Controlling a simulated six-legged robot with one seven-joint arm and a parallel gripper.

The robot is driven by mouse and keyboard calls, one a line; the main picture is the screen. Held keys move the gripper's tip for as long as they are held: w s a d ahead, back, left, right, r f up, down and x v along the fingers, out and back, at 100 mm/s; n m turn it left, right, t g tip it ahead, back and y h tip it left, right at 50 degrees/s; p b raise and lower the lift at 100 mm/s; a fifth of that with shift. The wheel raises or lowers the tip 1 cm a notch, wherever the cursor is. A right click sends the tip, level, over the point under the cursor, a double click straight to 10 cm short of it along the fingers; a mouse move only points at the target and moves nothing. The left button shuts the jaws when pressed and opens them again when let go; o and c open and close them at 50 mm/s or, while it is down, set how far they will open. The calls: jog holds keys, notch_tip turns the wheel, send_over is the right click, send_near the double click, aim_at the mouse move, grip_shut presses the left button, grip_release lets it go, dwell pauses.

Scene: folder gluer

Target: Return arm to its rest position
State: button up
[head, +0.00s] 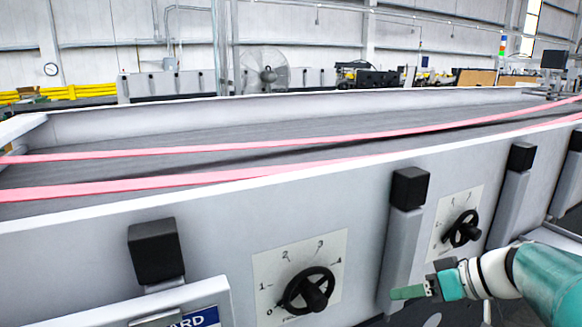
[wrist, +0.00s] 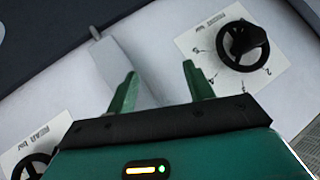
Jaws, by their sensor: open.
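My gripper (head: 408,292) is at the lower right in the head view, in front of the machine's light grey side panel. In the wrist view my gripper (wrist: 160,88) shows two green fingers set well apart, with nothing between them. A black hand wheel on a numbered white plate (wrist: 241,45) is beyond the fingers to the upper right, apart from them. Part of a second wheel (wrist: 35,168) shows at the lower left.
The folder gluer's panel (head: 225,235) spans the front, with a near hand wheel (head: 308,290) and a farther one (head: 462,229). Black-capped posts (head: 409,188) stick out from it. Pink belts (head: 240,147) run along the grey bed. A fan (head: 265,72) stands behind.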

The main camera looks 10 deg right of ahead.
jog(key=s+a+f+m+g+h, duration=0.1)
jog(key=s+a+f+m+h, duration=0.1)
jog(key=s+a+h, duration=0.6)
jog(key=shift+s+a+f+m, duration=0.35)
jog(key=shift+s+a+m, duration=0.45)
jog(key=shift+s+a, duration=1.4)
jog(key=shift+w, duration=0.1)
jog(key=c, duration=0.3)
jog(key=shift+a, duration=0.15)
jog(key=shift+c, duration=0.2)
jog(key=shift+a, duration=0.1)
